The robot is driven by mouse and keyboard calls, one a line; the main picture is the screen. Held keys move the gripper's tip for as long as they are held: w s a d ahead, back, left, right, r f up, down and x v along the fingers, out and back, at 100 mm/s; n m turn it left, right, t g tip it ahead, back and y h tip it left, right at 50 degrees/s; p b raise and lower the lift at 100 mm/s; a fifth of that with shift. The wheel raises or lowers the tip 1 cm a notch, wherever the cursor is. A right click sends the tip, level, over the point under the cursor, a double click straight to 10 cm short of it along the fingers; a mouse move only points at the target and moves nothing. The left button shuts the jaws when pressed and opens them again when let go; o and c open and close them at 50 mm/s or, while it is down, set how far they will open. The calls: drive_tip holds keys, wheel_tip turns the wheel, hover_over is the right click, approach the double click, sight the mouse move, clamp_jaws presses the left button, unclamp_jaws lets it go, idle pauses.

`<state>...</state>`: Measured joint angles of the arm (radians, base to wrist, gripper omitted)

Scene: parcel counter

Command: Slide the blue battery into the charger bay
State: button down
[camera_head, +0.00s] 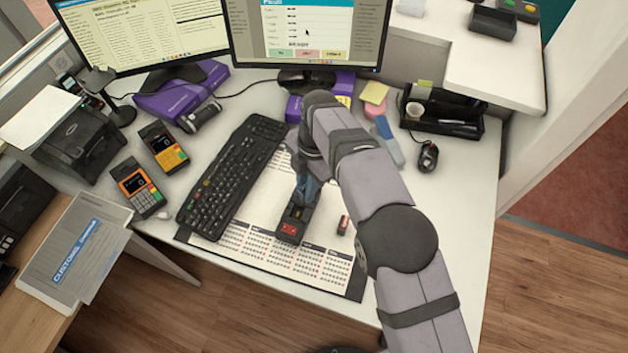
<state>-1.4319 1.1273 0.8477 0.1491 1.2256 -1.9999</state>
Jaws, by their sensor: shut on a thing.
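The black charger (291,227) lies on the calendar desk pad, with red marks on its near end. My gripper (307,188) comes down at the far end of the charger and is shut on the blue battery (311,190). Only a small bluish part of the battery shows between the fingers; the rest is hidden by my gripper and wrist. The battery is over or at the charger's far part. I cannot tell whether it touches the charger or sits in the bay.
A small red and white object (343,225) stands right of the charger on the desk pad (254,238). A black keyboard (232,175) lies close on the left. Two card terminals (137,187) are farther left. A black organizer (441,112) and mouse (428,156) are at right.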

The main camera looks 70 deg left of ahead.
drive_tip(key=s+n, duration=0.1)
drive_tip(key=n, duration=0.3)
drive_tip(key=s+n+p, duration=0.1)
drive_tip(key=n, duration=0.1)
drive_tip(key=shift+s+d+t+h, duration=0.15)
drive_tip(key=shift+s+t+h, duration=0.15)
drive_tip(key=shift+s+h, duration=0.1)
drive_tip(key=shift+f, duration=0.25)
drive_tip(key=shift+f+b, duration=1.05)
drive_tip(key=shift+f, duration=0.65)
drive_tip(key=shift+f+b, duration=1.1)
drive_tip(key=shift+f, duration=0.2)
idle(0.6)
drive_tip(key=c, duration=1.6)
unclamp_jaws()
drive_tip(key=shift+o, duration=0.2)
drive_tip(key=shift+r, duration=0.1)
wheel_tip(320, 180, up, 7)
drive_tip(key=b, duration=0.1)
drive_tip(key=shift+w+a, duration=0.4)
